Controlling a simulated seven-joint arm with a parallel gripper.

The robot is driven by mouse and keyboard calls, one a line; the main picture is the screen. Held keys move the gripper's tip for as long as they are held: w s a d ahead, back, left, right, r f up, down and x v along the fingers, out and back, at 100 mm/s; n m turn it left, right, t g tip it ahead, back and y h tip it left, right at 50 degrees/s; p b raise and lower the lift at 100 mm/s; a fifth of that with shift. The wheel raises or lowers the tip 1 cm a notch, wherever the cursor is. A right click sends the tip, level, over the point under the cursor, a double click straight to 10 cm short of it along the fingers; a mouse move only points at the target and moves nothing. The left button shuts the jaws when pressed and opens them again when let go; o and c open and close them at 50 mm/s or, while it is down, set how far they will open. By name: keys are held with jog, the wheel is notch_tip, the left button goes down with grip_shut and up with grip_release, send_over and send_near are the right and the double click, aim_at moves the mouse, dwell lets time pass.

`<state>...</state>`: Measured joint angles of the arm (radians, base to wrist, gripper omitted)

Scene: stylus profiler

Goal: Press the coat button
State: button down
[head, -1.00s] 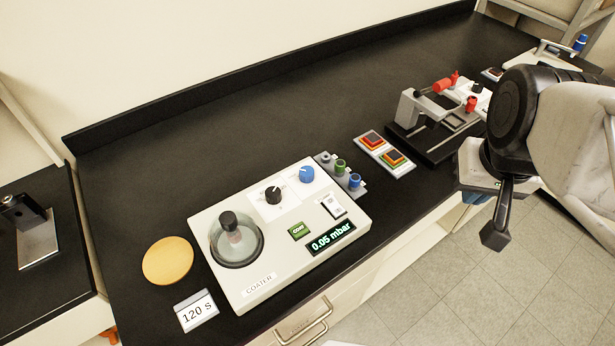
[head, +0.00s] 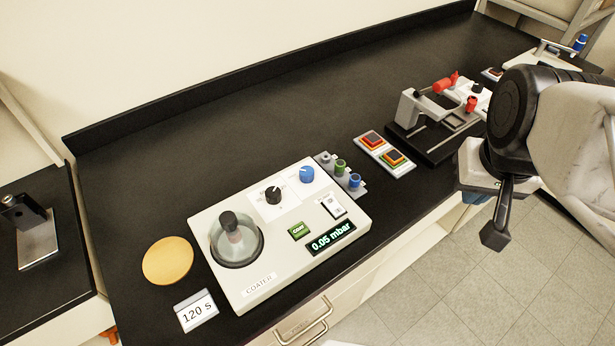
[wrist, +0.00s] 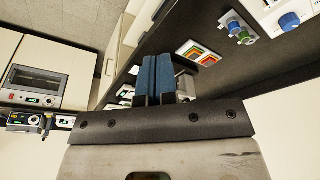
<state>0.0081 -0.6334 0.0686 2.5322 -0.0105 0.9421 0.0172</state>
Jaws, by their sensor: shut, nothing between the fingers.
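The green coat button (head: 299,230) sits on the front right part of the white coater (head: 262,283). The coater's display (head: 332,238) beside the button reads 0.05 mbar. A dark-topped clear dome stands on the coater's left side, and a black knob (head: 272,194) and a blue knob (head: 307,174) are at its back. My gripper (head: 495,237) hangs at the right, past the bench's front edge and well away from the button. In the wrist view its two blue fingers (wrist: 154,76) are together and empty. The coat button cannot be made out in the wrist view.
A yellow disc (head: 168,261) and a "120 s" card (head: 196,310) lie left of the coater. The bench behind is clear.

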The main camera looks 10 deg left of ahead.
jog(key=shift+a, duration=0.1)
dwell(0.3)
jog(key=m+t+y, duration=0.2)
jog(key=m+y, duration=0.6)
jog(key=m, duration=0.8)
send_over(298, 232)
jog(key=shift+f, duration=2.7)
jog(key=shift+n+t, duration=0.3)
jog(key=shift+f, duration=4.4)
